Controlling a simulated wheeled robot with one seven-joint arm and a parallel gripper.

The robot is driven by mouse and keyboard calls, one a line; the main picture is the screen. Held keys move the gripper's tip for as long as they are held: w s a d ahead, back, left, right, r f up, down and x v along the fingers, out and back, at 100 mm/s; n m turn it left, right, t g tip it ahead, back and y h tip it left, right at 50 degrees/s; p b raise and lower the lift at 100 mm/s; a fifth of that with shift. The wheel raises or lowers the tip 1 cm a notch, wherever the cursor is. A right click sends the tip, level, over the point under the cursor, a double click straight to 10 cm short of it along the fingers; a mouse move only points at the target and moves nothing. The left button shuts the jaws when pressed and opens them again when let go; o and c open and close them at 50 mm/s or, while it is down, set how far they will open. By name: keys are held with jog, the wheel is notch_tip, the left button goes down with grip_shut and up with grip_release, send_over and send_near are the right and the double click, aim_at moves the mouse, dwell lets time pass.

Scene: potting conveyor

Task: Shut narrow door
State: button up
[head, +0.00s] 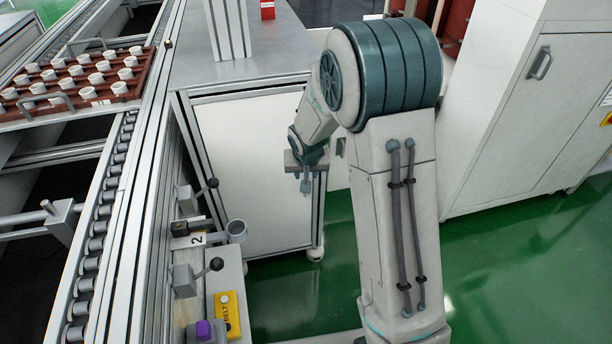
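A tall white cabinet (484,105) stands at the right of the head view. A door panel (530,115) with a grey bar handle (540,63) shows on it; I cannot tell for sure whether this is the narrow door, or how far any door stands open. My gripper (306,186) points down in front of the white panel (255,170) under the grey table, well left of the cabinet. It is small and partly behind my arm, so its finger opening is unclear. No held thing shows.
A roller conveyor (97,235) runs along the left, with a red-brown tray (75,92) of white pots. Levers and a yellow belt control box (228,315) stand beside it. Green floor (480,270) is clear at the lower right.

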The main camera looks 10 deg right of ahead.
jog(key=p+v, duration=0.1)
jog(key=v, duration=0.4)
jog(key=shift+s+r, duration=0.1)
jog(key=shift+r, duration=0.3)
jog(key=s+d+r+p, duration=0.1)
jog(key=s+r+p, duration=0.7)
jog(key=r, duration=0.4)
jog(key=s+d+r+g+p, duration=0.1)
jog(key=s+d+r+p, duration=0.1)
jog(key=s+r+p, duration=0.6)
jog(key=s+d+r+n+p, duration=0.1)
jog(key=s+r+p, duration=0.7)
jog(key=r, duration=0.8)
jog(key=shift+s+d+g, duration=0.4)
jog(key=shift+s, duration=0.3)
jog(key=shift+r, duration=0.1)
